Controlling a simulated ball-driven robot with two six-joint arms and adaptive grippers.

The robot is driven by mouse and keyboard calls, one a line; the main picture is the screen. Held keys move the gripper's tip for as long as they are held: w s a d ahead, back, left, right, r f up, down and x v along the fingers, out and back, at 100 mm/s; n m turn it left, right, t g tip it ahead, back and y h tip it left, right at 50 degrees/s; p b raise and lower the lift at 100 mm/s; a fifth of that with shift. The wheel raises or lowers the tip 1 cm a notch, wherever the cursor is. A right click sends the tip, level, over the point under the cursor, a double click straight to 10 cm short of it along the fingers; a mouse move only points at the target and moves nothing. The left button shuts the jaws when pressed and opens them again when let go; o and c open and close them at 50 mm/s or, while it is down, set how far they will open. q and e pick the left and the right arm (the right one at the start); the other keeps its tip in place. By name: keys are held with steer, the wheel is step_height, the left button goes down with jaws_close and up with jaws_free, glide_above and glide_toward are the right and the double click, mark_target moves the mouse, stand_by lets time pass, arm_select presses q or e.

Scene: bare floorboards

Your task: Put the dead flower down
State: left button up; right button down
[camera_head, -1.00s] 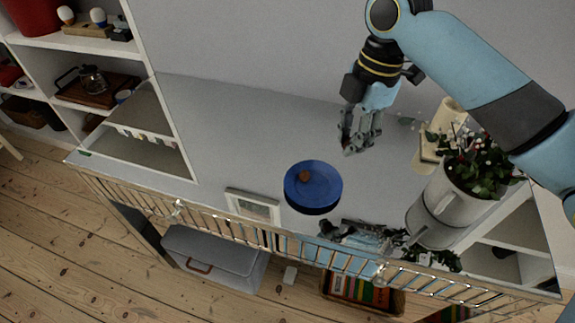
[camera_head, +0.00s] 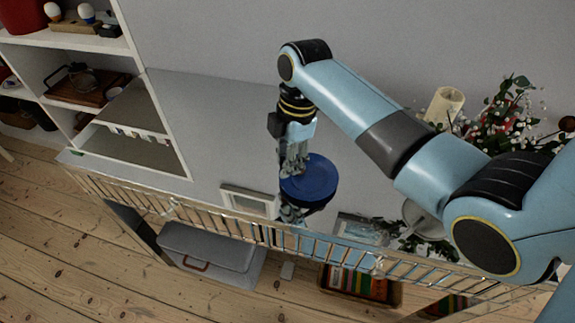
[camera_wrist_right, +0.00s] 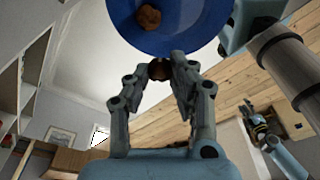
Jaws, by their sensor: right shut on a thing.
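My right gripper (camera_head: 292,170) is at the left edge of a blue plate (camera_head: 318,180). In the right wrist view my right gripper (camera_wrist_right: 160,70) is shut on a small round brown thing, which looks like the dead flower (camera_wrist_right: 160,69). It is right by the rim of the plate (camera_wrist_right: 180,38); whether it touches the plate I cannot tell. Another brown lump (camera_wrist_right: 149,17) lies on the plate in the wrist view. In the head view the fingers hide the held thing.
The plate stands on a glossy, mirror-like top (camera_head: 215,120) with a rail along its front. A small picture frame (camera_head: 248,201) is left of the plate. White and red flowers with green leaves (camera_head: 500,115) and a cream candle (camera_head: 443,104) are at right, partly behind my arm.

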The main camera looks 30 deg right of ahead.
step_height(320, 180, down, 2)
steer(key=shift+f, duration=0.1)
arm_select(q)
steer(key=shift+s+d, duration=0.2)
steer(key=shift+s, duration=0.1)
arm_select(e)
steer(key=shift+f, duration=0.1)
steer(key=shift+f, duration=0.1)
steer(key=shift+f, duration=0.25)
steer(key=c, duration=1.1)
jaws_free()
steer(key=shift+c, duration=0.2)
arm_select(q)
steer(key=shift+f, duration=0.15)
